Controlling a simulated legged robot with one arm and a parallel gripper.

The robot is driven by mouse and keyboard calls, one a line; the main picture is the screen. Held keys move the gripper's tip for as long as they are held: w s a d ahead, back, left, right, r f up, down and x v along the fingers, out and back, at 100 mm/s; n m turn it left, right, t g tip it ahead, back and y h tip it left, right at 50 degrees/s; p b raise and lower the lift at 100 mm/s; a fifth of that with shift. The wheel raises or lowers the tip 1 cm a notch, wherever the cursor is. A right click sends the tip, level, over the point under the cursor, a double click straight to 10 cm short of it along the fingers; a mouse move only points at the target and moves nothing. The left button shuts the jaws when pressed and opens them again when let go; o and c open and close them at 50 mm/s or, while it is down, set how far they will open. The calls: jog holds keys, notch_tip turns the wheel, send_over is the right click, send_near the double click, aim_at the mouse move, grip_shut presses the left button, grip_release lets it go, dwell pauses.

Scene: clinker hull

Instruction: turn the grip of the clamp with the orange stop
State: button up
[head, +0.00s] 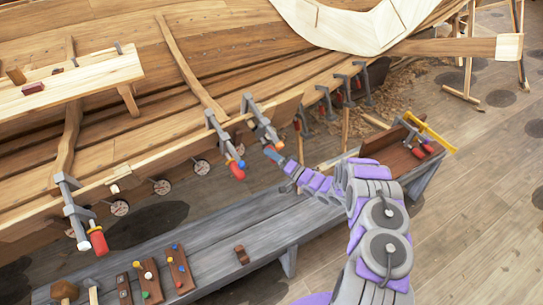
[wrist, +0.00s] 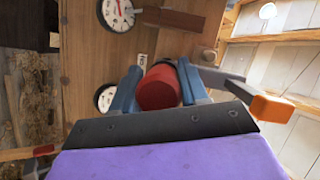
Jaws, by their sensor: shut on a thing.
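The clamp with the orange stop (head: 262,122) sits on the hull's plank edge near the middle of the head view. In the wrist view its orange stop (wrist: 271,107) is at the right, at the end of a grey bar. Its red grip (wrist: 157,88) lies between the two blue fingers of my gripper (wrist: 158,92). My gripper is shut on this grip, one finger on each side. In the head view my gripper (head: 275,158) reaches the lower end of the clamp and hides the grip there.
A clamp with a blue stop (head: 222,144) is close on the left, and one with a white stop (head: 75,215) is farther left. Round dials (wrist: 117,14) sit along the hull. A grey bench (head: 215,232) runs below, carrying small boards and a wooden tray (head: 402,156).

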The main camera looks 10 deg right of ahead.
jog(key=shift+s+f, duration=0.1)
jog(key=shift+f, duration=0.05)
jog(key=o, duration=1)
jog(key=shift+d, duration=0.1)
jog(key=p+v, duration=0.1)
jog(key=v, duration=1.6)
jog(key=shift+s+d, duration=0.1)
